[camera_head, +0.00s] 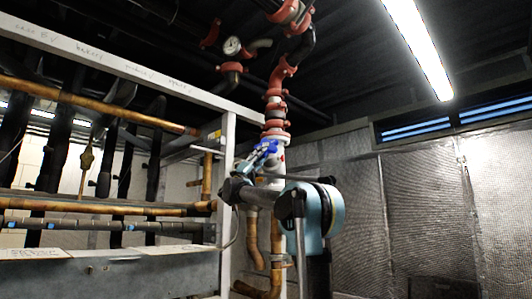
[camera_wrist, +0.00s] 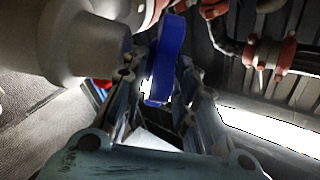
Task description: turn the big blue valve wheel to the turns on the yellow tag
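The big blue valve wheel (camera_head: 266,150) is on the vertical pipe just right of the white frame post. In the wrist view the wheel (camera_wrist: 168,58) shows nearly edge-on, with its rim between my two fingers. My gripper (camera_wrist: 160,82) is open around the rim, with a finger on each side. The right finger looks very close to the wheel; I cannot tell whether it touches. In the head view my arm hides part of the wheel and the pipe below it. A small yellow patch (camera_head: 214,135) shows left of the post; no writing on it is readable.
A pale pipe body (camera_wrist: 75,45) is close on the left in the wrist view. The white frame post (camera_head: 228,150) and copper pipes (camera_head: 100,103) crowd the left. A pressure gauge (camera_head: 232,46) is above. A mesh-covered wall (camera_head: 425,205) is at the right.

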